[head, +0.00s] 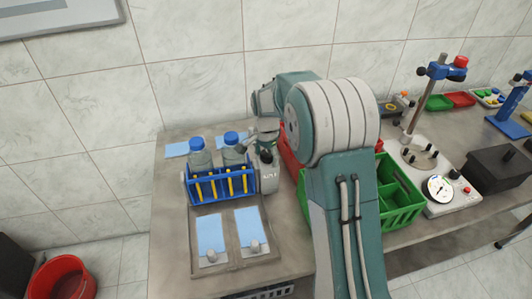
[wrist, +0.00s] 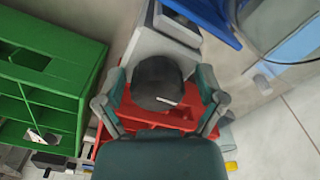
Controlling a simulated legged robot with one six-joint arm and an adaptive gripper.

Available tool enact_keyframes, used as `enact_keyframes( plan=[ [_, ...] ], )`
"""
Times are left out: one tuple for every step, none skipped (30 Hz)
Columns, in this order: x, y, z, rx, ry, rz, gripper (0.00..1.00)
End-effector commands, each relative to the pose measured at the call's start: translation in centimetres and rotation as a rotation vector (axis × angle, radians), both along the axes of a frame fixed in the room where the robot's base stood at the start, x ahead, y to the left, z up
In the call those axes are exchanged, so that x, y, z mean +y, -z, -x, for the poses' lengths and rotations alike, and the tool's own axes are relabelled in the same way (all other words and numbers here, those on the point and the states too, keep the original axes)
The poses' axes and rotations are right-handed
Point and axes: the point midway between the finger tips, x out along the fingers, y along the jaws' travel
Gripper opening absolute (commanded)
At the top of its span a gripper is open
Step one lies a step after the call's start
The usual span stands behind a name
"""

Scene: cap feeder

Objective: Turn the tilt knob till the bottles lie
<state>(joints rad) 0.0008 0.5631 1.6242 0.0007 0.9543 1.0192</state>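Two clear bottles with blue caps, one on the left (head: 198,158) and one on the right (head: 232,152), stand upright in a blue cradle (head: 190,190) with yellow bars. To its right is a pale drive box (head: 268,180), and the dark round tilt knob (head: 266,157) is on its top. In the wrist view the knob (wrist: 157,82) carries a short white mark. My gripper (wrist: 160,78) is open, with a finger on each side of the knob and a visible gap at the right. In the head view my gripper (head: 265,138) is just above the knob.
A green divided crate (head: 402,212) and a red bin, seen in the wrist view (wrist: 115,155), are close beside my arm. Blue pads (head: 210,238) lie in front of the cradle. A stand with a dial (head: 438,188) is farther right.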

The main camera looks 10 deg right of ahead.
Motion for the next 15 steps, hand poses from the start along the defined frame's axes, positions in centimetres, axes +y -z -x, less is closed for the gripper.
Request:
enact_keyframes(
  plan=[
    [-0.07,-0.02,-0.01,0.000,0.001,0.000,0.66],
    [-0.08,-0.02,-0.01,0.000,0.001,0.000,0.53],
    [-0.08,-0.02,-0.01,-0.001,0.001,-0.001,0.35],
    [-0.06,-0.02,-0.01,-0.001,0.001,-0.001,0.22],
    [-0.04,0.00,-0.03,0.000,0.001,0.000,0.12],
    [-0.02,0.03,-0.04,0.000,0.001,0.000,0.12],
    [0.01,0.06,-0.05,0.001,0.000,0.001,0.12],
    [0.01,0.09,-0.05,0.000,0.000,0.001,0.12],
    [0.01,0.11,-0.05,0.000,0.001,0.001,0.12],
    [0.01,0.13,-0.05,0.001,0.004,0.001,0.12],
    [0.01,0.14,-0.05,0.001,0.012,0.001,0.12],
    [0.01,0.16,-0.04,0.002,0.037,0.001,0.12],
    [0.01,0.18,-0.04,0.002,0.064,0.001,0.13],
    [0.02,0.20,-0.03,0.002,0.097,0.001,0.13],
    [0.03,0.21,-0.03,0.002,0.145,0.000,0.13]
  ],
)
